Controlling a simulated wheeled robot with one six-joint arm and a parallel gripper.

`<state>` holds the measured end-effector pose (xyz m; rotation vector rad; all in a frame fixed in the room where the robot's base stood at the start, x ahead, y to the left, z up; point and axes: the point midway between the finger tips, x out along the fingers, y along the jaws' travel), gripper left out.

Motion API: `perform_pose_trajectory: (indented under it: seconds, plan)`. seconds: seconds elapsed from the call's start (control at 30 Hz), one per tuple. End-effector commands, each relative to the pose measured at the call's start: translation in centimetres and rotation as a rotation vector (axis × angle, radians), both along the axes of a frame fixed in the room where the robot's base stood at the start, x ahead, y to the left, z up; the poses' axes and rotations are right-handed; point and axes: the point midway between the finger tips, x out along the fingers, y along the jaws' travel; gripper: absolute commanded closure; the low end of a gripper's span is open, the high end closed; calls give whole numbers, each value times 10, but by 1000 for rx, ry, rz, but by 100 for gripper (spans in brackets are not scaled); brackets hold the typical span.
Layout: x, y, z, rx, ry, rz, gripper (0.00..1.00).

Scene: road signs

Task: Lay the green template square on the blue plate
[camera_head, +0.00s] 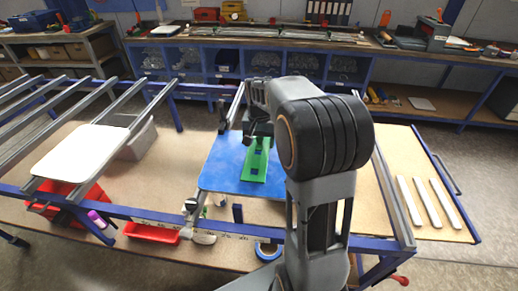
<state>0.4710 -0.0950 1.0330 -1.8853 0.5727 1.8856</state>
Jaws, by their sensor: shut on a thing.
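The blue plate (222,168) lies flat across the rails of the frame in the middle of the head view. The green template square (256,165) is a long flat green piece with blue patches. It shows over the plate, its long side running away from me. My gripper (260,138) is at the far end of the green template square and shut on it. My arm hides the right part of the plate and part of the gripper. I cannot tell whether the square touches the plate or hovers just above it.
A white plate (83,153) lies on the rails at the left. Red bins (152,233) stand below the front rail. Several white strips (425,201) lie on the table at the right. A blue tape roll (268,250) is near the front. Shelves line the back.

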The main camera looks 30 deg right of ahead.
Motion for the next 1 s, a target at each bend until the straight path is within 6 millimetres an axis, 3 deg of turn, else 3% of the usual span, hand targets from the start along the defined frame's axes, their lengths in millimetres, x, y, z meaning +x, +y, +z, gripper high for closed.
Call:
perform_pose_trajectory:
  seconds: [0.3, 0.77, 0.8, 1.0]
  plan:
    - [-1, -1, -35, 0, 2, -2, 56]
    - [0, -1, -42, 0, 0, -3, 56]
    - [0, -1, -42, 0, 0, -3, 25]
    - [0, -1, -41, 0, 0, -3, 6]
